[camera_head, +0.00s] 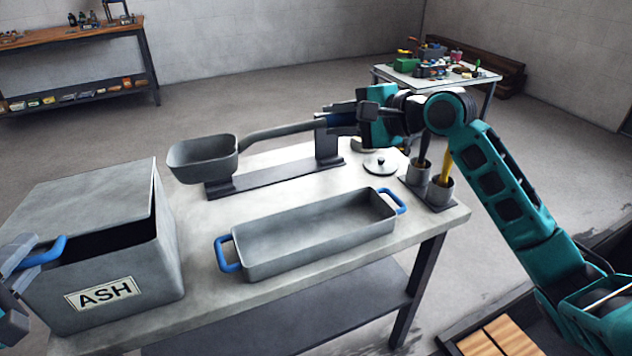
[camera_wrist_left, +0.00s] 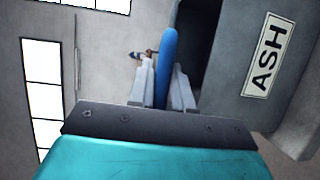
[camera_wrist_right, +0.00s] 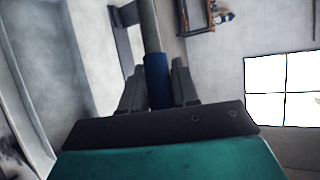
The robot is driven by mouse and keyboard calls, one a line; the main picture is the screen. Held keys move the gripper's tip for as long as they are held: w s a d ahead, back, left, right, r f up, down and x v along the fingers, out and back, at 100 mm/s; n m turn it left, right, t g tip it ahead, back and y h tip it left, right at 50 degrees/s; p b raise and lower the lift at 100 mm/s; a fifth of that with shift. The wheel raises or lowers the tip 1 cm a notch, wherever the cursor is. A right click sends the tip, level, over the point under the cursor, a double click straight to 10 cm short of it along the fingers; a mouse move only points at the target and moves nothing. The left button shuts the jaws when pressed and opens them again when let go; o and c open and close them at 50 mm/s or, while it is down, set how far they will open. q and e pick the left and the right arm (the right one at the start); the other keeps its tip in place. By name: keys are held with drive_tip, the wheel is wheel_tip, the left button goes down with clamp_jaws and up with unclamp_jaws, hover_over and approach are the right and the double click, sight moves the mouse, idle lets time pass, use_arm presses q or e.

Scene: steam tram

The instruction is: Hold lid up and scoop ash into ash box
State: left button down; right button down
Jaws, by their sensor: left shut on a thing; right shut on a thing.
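The grey ash box (camera_head: 112,255) with its ASH label stands at the left of the table. Its lid (camera_head: 85,195) is tilted up, with a dark gap beneath. My left gripper (camera_head: 38,254) is shut on the lid's blue handle (camera_head: 48,250), also seen in the left wrist view (camera_wrist_left: 168,55). My right gripper (camera_head: 345,117) is shut on the blue grip of the scoop (camera_head: 203,160), which also shows in the right wrist view (camera_wrist_right: 157,75). The scoop's bowl points left, over the stand's left end. I cannot make out ash in the bowl.
A long grey tray (camera_head: 318,238) with blue end handles lies at the table's front; no distinct ash shows in it. A dark stand (camera_head: 275,178) lies behind it. A small round lid (camera_head: 380,164) and cups with tools (camera_head: 438,190) are at the right.

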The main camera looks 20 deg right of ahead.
use_arm(q)
drive_tip(key=shift+s+f, duration=0.1)
drive_tip(key=shift+f, duration=0.9)
drive_tip(key=c, duration=0.9)
unclamp_jaws()
use_arm(e)
drive_tip(key=shift+w, duration=0.15)
use_arm(q)
drive_tip(key=shift+o, duration=0.2)
drive_tip(key=b+v, duration=0.2)
drive_tip(key=v, duration=0.9)
drive_tip(key=shift+s, duration=0.4)
use_arm(e)
drive_tip(key=shift+f, duration=1)
use_arm(q)
drive_tip(key=shift+a, duration=0.1)
